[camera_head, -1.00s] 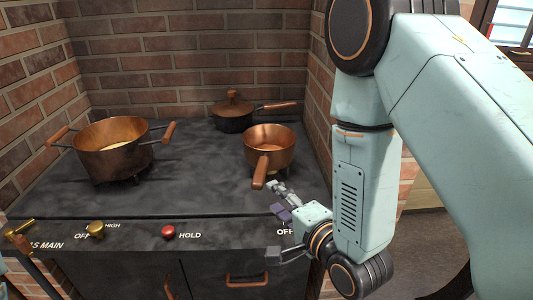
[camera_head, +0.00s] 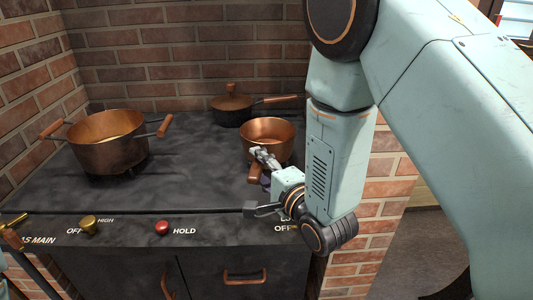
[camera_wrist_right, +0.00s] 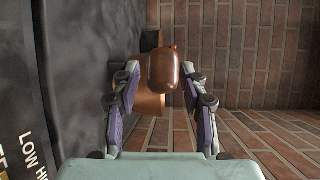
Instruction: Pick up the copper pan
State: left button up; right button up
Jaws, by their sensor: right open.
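The copper pan (camera_head: 268,133) sits on the dark stovetop near its right side, with its wooden handle (camera_head: 255,173) pointing toward the front. My right gripper (camera_head: 260,168) is open at the handle and partly covers it in the head view. In the right wrist view the rounded brown handle end (camera_wrist_right: 164,72) lies between the two purple-padded fingers, with gaps on both sides. The copper pan body (camera_wrist_right: 150,103) shows only in part behind the handle there. My left gripper cannot be made out in these views.
A large two-handled copper pot (camera_head: 108,150) stands on the left of the stovetop (camera_head: 190,180). A dark lidded pan (camera_head: 232,109) stands behind the copper pan. Brick walls (camera_head: 190,60) close the back and sides. Knobs and a red button (camera_head: 162,227) line the front.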

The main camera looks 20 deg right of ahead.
jog(key=shift+w+a, duration=0.15)
jog(key=shift+w, duration=0.5)
jog(key=shift+c, duration=0.4)
grip_shut()
